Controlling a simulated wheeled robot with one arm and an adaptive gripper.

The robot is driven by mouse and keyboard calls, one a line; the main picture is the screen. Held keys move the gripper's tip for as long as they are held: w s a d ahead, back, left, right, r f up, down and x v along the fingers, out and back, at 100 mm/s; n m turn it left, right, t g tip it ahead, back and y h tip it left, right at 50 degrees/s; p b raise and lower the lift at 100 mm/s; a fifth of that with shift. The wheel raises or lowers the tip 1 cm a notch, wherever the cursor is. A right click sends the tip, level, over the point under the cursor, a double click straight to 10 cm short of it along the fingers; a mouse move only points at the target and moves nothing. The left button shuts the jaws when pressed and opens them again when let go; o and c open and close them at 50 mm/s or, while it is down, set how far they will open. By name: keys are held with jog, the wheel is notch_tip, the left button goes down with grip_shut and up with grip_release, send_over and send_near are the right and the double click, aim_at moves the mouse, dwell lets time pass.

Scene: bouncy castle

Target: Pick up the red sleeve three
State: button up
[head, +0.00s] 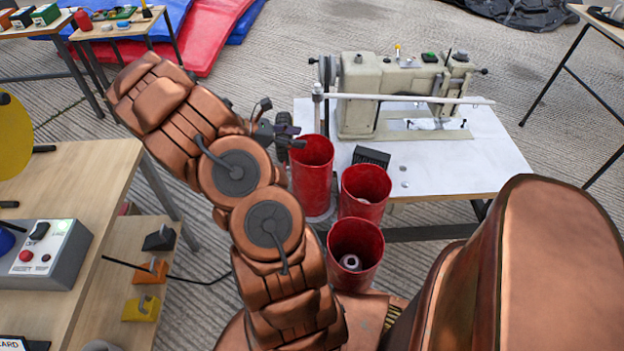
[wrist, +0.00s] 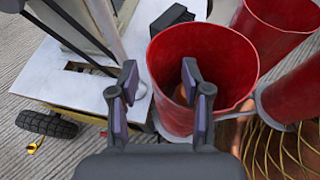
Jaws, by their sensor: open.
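Three red, open-topped sleeves stand close together in front of the sewing table: a tall rear one (head: 312,178), a middle one (head: 366,194) and a front one (head: 355,240). No number shows on them, so I cannot tell which is three. My gripper (head: 290,136) is open and empty at the rear sleeve's upper left rim. In the wrist view my gripper (wrist: 160,84) straddles the near-left rim of the nearest sleeve (wrist: 215,50). One finger is left of the wall, the other over the opening. I cannot tell whether either touches.
A sewing machine (head: 395,95) stands on a white table (head: 475,150) behind the sleeves, with a small black block (head: 371,156) near the table's front edge. A wooden bench (head: 85,180) with a control box (head: 45,255) is at left. Yellow coils (wrist: 275,150) lie below the sleeves.

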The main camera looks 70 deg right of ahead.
aim_at(317, 140)
jog(key=shift+b+x, duration=0.55)
jog(key=shift+x, duration=2)
jog(key=shift+f, duration=0.1)
jog(key=shift+c, duration=0.4)
grip_shut()
